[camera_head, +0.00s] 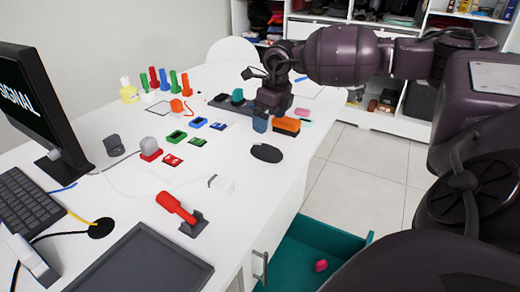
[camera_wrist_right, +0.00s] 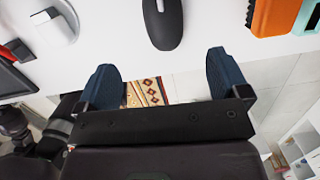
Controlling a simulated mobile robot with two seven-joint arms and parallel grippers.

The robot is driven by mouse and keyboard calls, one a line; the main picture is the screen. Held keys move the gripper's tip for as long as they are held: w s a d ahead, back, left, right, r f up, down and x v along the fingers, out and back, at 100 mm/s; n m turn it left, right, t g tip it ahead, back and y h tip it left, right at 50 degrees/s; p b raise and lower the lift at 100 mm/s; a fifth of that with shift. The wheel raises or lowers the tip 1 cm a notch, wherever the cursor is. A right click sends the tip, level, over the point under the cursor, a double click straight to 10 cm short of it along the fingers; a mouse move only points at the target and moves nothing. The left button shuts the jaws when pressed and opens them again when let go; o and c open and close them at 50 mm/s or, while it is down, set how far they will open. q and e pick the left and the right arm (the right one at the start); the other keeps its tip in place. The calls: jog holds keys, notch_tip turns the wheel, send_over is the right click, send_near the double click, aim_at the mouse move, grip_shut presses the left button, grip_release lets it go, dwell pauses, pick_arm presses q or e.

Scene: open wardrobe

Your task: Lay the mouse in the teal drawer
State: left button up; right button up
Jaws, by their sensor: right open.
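The black mouse (camera_head: 267,153) lies on the white desk near its right edge. In the right wrist view the mouse (camera_wrist_right: 163,22) has a pale strip on top and lies beyond the fingertips, apart from them. My right gripper (camera_head: 261,119) is above the desk, behind the mouse in the head view. In the wrist view its two blue fingers (camera_wrist_right: 160,78) stand wide apart with nothing between them. The teal drawer (camera_head: 300,250) is pulled open below the desk's right side, and a small pink item (camera_head: 321,265) lies in it. My left gripper is not in view.
An orange and black block (camera_head: 287,126) lies close to my right gripper. A white round object (camera_head: 221,183) and a red-handled tool (camera_head: 177,208) are nearer the front. Several coloured blocks, a monitor (camera_head: 45,110) and a keyboard (camera_head: 28,205) occupy the desk. Most of the drawer floor is clear.

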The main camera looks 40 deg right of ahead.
aim_at(267, 146)
jog(key=shift+s+f, duration=0.15)
jog(key=shift+f, duration=0.35)
jog(key=f, duration=0.2)
jog(key=w+f, duration=0.1)
jog(key=f, duration=0.1)
jog(key=shift+f+b, duration=0.35)
jog(key=f, duration=0.5)
jog(key=shift+w+d+b, duration=0.1)
jog(key=shift+w+b, duration=0.2)
jog(key=shift+b, duration=0.05)
jog(key=c, duration=1.1)
jog(key=shift+r, duration=0.15)
